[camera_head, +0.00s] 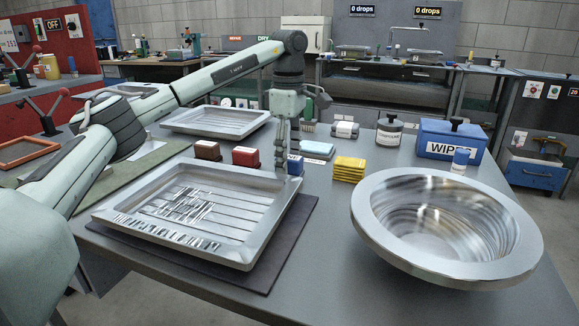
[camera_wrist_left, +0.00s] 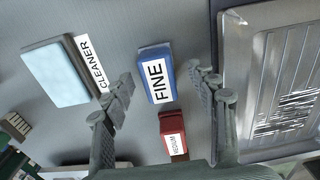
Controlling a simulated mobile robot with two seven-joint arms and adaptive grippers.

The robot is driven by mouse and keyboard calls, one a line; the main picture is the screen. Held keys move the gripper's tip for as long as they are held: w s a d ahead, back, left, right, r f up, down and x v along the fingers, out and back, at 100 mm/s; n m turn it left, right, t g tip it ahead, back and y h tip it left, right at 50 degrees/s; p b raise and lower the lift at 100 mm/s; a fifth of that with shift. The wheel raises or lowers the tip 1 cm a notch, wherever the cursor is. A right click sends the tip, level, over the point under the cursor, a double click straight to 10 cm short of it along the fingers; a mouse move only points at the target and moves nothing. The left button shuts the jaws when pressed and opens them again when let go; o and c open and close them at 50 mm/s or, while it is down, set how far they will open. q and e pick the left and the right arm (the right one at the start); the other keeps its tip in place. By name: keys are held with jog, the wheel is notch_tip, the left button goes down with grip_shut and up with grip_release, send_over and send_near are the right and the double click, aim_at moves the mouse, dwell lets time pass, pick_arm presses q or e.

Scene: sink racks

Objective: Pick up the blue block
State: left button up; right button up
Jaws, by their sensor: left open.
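The blue block (camera_head: 295,166) stands on the grey bench just behind the right rear corner of the near metal tray. In the left wrist view the blue block (camera_wrist_left: 154,72) shows a white label reading FINE. My left gripper (camera_head: 281,158) points down beside it, partly in front of it in the head view. In the left wrist view the open fingers (camera_wrist_left: 160,80) stand on either side of the block, with a gap on both sides. Nothing is held. My right gripper is not in view.
Red blocks (camera_head: 245,157) (camera_head: 207,150) stand left of the blue block. The near tray (camera_head: 120,210) lies on a dark mat (camera_head: 290,240). A light-blue CLEANER pad (camera_head: 317,148), a yellow stack (camera_head: 349,168), a WIPES box (camera_head: 436,138) and a large metal bowl (camera_head: 365,215) stand to the right.

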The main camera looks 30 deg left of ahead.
pick_arm(q)
jog(key=shift+f, duration=0.7)
jog(key=c, duration=1.3)
jog(key=shift+o, duration=0.2)
jog(key=shift+r, duration=0.1)
notch_tip(320, 180, up, 4)
jog(key=shift+w+f, duration=0.1)
jog(key=s+a+r+p, duration=0.2)
jog(key=s+a+r, duration=0.5)
jog(key=s, duration=0.2)
jog(key=shift+a, duration=0.2)
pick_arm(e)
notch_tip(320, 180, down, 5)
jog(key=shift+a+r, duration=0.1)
pick_arm(q)
jog(key=shift+s, duration=0.1)
